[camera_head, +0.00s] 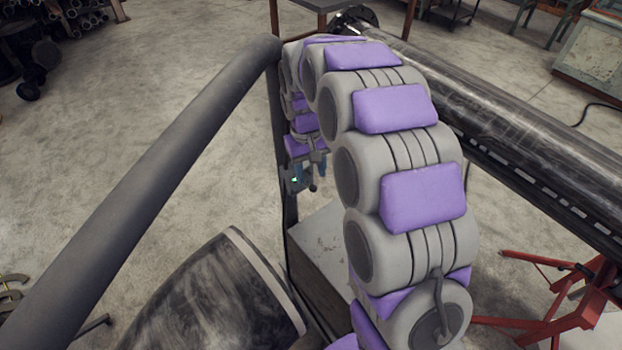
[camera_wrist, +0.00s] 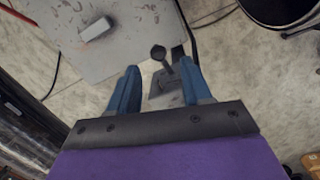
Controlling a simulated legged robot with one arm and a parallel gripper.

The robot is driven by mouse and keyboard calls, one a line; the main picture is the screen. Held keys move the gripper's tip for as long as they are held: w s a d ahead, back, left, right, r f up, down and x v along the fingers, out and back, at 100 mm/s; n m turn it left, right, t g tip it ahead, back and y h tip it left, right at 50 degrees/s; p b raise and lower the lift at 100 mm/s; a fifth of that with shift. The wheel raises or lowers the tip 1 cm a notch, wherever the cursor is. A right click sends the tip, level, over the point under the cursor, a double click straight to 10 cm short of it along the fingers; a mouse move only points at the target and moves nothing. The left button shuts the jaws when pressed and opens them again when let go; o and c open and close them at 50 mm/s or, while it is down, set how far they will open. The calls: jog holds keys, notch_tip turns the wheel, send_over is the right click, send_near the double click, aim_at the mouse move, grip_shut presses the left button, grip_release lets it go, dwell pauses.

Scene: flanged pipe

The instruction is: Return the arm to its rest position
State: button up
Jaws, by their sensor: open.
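My arm shows in the head view as a chain of grey segments with purple pads, arching up and then bending down at its far end. My gripper (camera_head: 316,172) hangs at that end, small and partly hidden behind the arm.
A long dark pipe (camera_head: 520,130) runs along the right on a red stand (camera_head: 560,300). A thick grey rail (camera_head: 150,180) slants across the left. A grey box-like surface (camera_head: 325,250) stands below my gripper; a grey plate (camera_wrist: 90,35) shows in the wrist view. Open floor lies left.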

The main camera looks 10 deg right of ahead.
jog(key=r, duration=0.3)
jog(key=shift+w+a, duration=0.1)
jog(key=shift+w, duration=0.1)
jog(key=shift+s, duration=0.15)
jog(key=shift+s, duration=0.3)
jog(key=s+d+f+m+b, duration=0.1)
jog(key=s+d+f+b, duration=0.1)
jog(key=s, duration=0.9)
jog(key=s+d+f+m+b, duration=0.1)
jog(key=s+b, duration=0.3)
jog(key=s, duration=0.8)
jog(key=s+d+f+b, duration=0.3)
jog(key=s, duration=0.9)
jog(key=shift+d+f+m+g+y+b, duration=0.3)
jog(key=shift+d+m+g+b, duration=0.05)
jog(key=shift+m+g+b, duration=0.05)
